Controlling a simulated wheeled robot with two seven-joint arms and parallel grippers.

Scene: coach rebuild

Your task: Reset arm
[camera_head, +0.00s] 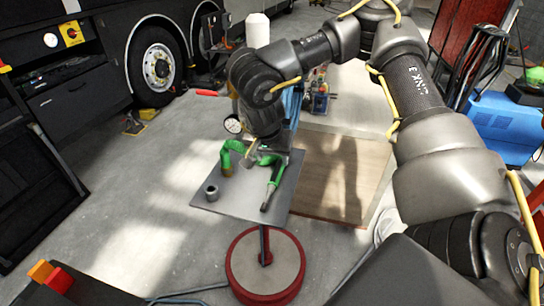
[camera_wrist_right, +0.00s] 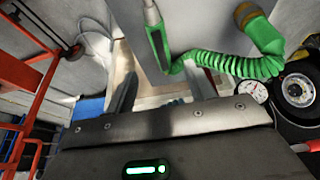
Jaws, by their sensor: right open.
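My right arm comes in from the right, and its gripper (camera_head: 266,156) hangs over the back of a small grey tabletop (camera_head: 225,203). The gripper also shows in the right wrist view (camera_wrist_right: 162,74), its two fingers apart with nothing held between them. A green coiled hose (camera_head: 232,148) lies on the tabletop, and it shows in the right wrist view (camera_wrist_right: 232,66) with an olive end piece. A green-handled tool (camera_head: 272,183) with a dark tip lies to the right. A grey cup-like piece (camera_head: 211,192) stands at the left. My left gripper is not in view.
The tabletop stands on a red-rimmed round base (camera_head: 265,268). A round gauge (camera_head: 233,124) shows behind it. A brown board (camera_head: 340,178) lies on the floor to the right. A dark vehicle with a wheel (camera_head: 157,67) stands back left.

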